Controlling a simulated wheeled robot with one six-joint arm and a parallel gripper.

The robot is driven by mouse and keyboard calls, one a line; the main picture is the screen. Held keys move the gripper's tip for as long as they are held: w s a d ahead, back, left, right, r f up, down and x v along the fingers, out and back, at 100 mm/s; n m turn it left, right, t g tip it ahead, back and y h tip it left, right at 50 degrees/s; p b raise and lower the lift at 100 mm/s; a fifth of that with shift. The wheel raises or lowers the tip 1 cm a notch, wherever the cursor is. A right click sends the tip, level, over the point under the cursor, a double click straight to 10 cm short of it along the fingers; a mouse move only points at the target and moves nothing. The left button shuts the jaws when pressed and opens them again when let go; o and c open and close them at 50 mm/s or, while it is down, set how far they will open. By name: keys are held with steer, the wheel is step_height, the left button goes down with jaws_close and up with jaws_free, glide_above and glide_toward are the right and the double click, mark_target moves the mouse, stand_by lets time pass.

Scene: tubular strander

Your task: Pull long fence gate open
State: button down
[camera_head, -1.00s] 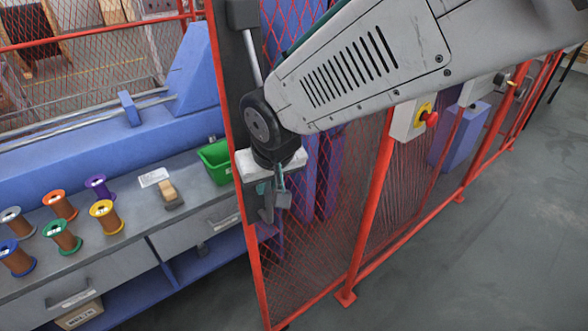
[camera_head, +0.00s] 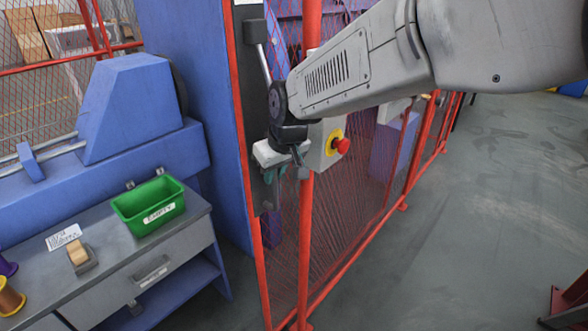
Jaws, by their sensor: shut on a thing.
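The long fence gate (camera_head: 247,178) is a red-framed mesh panel, seen at a steep angle in the head view, with a dark plate along its edge. My gripper (camera_head: 272,175) is at that edge, below the pale grey wrist, and is shut on the gate's handle. The handle and fingertips are small and largely hidden by my wrist. A red fence post (camera_head: 309,215) stands just to the right of the gate edge.
A grey control box with a red emergency button (camera_head: 342,146) sits right beside my wrist. Open grey floor (camera_head: 480,220) lies at right.

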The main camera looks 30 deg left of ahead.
steer(key=shift+w+r, duration=0.1)
steer(key=shift+w, duration=0.25)
steer(key=c, duration=1.4)
jaws_free()
